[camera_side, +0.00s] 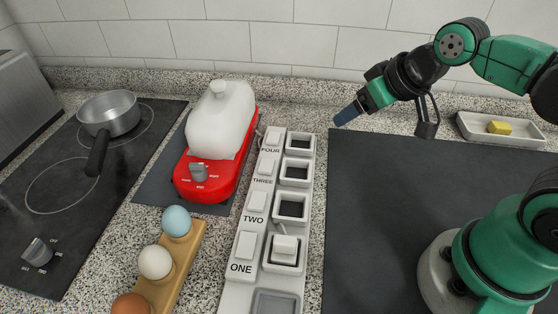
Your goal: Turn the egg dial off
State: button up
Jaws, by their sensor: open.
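The egg cooker (216,120) has a red base and a white cloudy lid, and stands on a dark mat left of centre. Its grey dial (198,173) is on the front of the red base, with small labels around it. The labels are too small to read surely, so I cannot tell the dial's setting. My gripper (345,116) has blue fingers and is open, in the air at the upper right. It is well to the right of the egg cooker and apart from the dial. Nothing shows between the fingers.
A white switch strip (265,220) labelled ONE to FOUR lies right of the cooker. A wooden holder (185,266) with three eggs stands in front. A hob (60,210) with a pot (110,113) and another dial (38,251) is left. A tray (470,133) with a yellow block is right.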

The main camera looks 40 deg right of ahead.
jog(key=w+a+r+g, duration=0.2)
jog(key=w+a+r, duration=0.1)
jog(key=w, duration=0.1)
jog(key=m+g, duration=0.2)
jog(key=g, duration=0.3)
send_over(196, 164)
notch_tip(196, 164, down, 6)
jog(key=shift+d, duration=0.1)
jog(key=shift+f+m, duration=0.3)
jog(key=shift+f, duration=2.65)
grip_shut()
